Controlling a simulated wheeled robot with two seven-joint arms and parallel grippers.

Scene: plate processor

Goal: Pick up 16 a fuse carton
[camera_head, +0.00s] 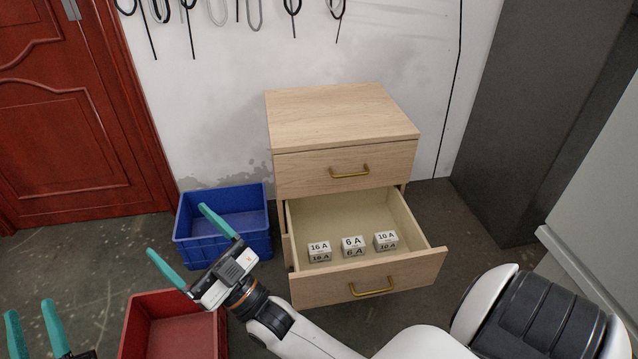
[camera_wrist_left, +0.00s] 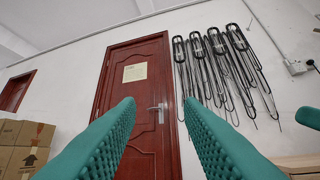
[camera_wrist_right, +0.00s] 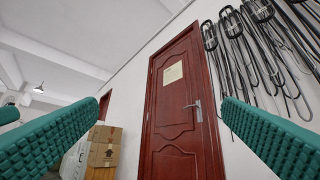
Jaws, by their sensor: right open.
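The 16 A fuse carton (camera_head: 319,252) is a small white box at the left of a row in the open drawer (camera_head: 370,280). A 6 A carton (camera_head: 353,247) and a 10 A carton (camera_head: 386,241) stand to its right. My right gripper (camera_head: 177,230) is open and empty, left of the drawer, its fingers pointing up-left away from the cartons. My left gripper (camera_head: 30,308) is open and empty at the lower left, far from the drawer. Its spread fingers also show in the left wrist view (camera_wrist_left: 158,101). Neither wrist view shows the cartons.
The wooden cabinet (camera_head: 340,115) stands against the wall, its upper drawer shut. A blue crate (camera_head: 262,225) and a red crate (camera_head: 165,305) sit on the floor left of it. A dark grey cabinet (camera_head: 545,110) stands at the right. The space above the open drawer is clear.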

